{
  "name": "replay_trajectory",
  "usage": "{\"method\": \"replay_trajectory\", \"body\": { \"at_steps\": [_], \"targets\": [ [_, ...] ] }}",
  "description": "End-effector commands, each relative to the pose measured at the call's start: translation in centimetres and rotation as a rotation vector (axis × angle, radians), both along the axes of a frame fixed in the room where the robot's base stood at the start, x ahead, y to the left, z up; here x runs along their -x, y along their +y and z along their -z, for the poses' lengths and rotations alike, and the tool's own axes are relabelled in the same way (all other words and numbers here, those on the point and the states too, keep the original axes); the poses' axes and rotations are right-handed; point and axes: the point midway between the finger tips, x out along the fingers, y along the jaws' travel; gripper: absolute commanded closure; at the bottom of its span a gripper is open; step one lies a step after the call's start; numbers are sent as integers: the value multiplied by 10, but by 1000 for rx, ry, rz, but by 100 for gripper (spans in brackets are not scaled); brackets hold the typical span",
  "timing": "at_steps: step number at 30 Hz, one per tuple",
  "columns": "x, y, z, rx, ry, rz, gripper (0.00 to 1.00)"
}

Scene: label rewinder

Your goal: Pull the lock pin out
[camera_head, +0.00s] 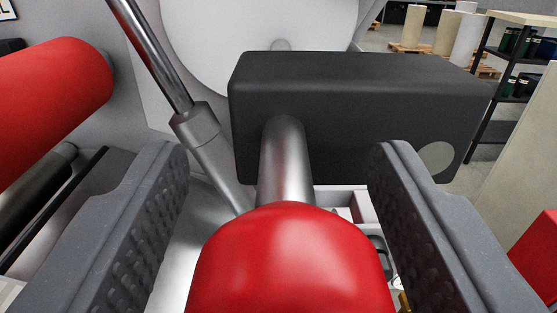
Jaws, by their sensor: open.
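The lock pin shows as a red rounded knob (290,262) at the bottom middle, with a shiny metal shaft (286,165) running from it into a black block (350,90). My gripper (285,170) is open, with one dark grey finger on each side of the pin. The left finger stands apart from the knob; the right finger is close beside the knob's right edge, and I cannot tell whether they touch. The pin's far end is hidden in or behind the block.
A metal rod (160,60) slants down left of the block. A red roller (50,95) lies at the left. A large white disc (205,45) stands behind the block. Shelves (510,80) and pallets with rolls (440,35) are far back right.

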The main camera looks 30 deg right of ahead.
Motion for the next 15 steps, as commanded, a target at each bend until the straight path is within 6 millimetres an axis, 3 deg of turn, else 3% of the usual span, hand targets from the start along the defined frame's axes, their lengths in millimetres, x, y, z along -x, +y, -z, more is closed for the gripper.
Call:
{"method": "replay_trajectory", "body": {
  "at_steps": [8, 13, 15],
  "targets": [
    [0, -1, 0, 1, -1, 1, 48],
    [0, -1, 0, 1, -1, 1, 96],
    [0, -1, 0, 1, -1, 0, 100]
  ]
}}
